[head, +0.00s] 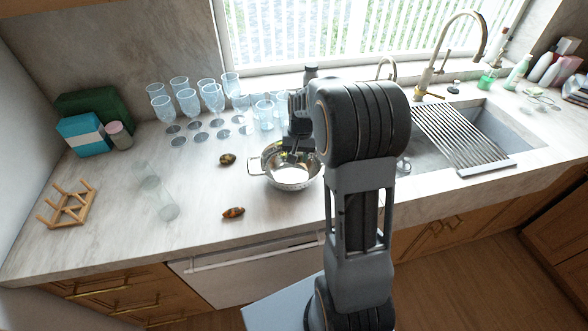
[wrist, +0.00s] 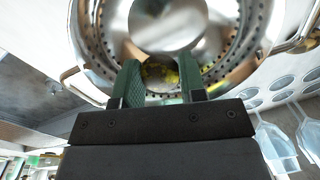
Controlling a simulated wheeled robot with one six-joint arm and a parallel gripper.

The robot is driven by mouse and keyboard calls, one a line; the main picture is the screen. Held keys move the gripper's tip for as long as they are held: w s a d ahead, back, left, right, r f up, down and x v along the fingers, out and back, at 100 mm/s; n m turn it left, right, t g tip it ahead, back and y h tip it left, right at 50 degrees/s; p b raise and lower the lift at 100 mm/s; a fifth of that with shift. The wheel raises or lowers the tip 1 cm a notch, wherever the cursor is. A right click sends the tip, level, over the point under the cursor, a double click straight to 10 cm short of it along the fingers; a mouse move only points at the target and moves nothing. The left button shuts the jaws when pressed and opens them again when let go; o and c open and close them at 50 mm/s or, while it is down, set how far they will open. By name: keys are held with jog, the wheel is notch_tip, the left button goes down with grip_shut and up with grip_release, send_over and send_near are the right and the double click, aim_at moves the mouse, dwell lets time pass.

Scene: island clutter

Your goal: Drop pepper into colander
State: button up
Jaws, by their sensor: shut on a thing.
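The steel colander (head: 290,184) stands upright on the counter, with perforated sides and loop handles. It fills the upper part of the wrist view (wrist: 235,55). My gripper (head: 297,145) is above the colander, pointing down toward its bowl. In the wrist view the green fingers (wrist: 160,85) are shut on the yellow-green pepper (wrist: 160,74), which shows between them over the colander. Most of the pepper is hidden by the fingers in the wrist view and by my arm in the head view.
Two small brownish items lie left of the colander, one farther back (head: 227,159) and one nearer (head: 233,212). Several clear glasses (head: 188,103) stand behind. A wooden peg rack (head: 68,205) is at far left. The sink with a drying rack (head: 462,138) is right.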

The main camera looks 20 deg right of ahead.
jog(key=o, duration=1)
jog(key=shift+r, duration=0.15)
notch_tip(320, 180, up, 14)
jog(key=b, duration=0.1)
jog(key=shift+s+d+f, duration=0.2)
jog(key=shift+s+d, duration=0.05)
jog(key=shift+d, duration=0.2)
jog(key=s+a+f+n+t, duration=0.2)
jog(key=s+a, duration=0.3)
jog(key=s, duration=0.4)
jog(key=s+a+f+n+t, duration=0.2)
jog(key=s+a, duration=0.3)
jog(key=s, duration=0.3)
jog(key=shift+s+a+n+h, duration=0.3)
jog(key=shift+s+n+h, duration=0.1)
jog(key=shift+n, duration=0.2)
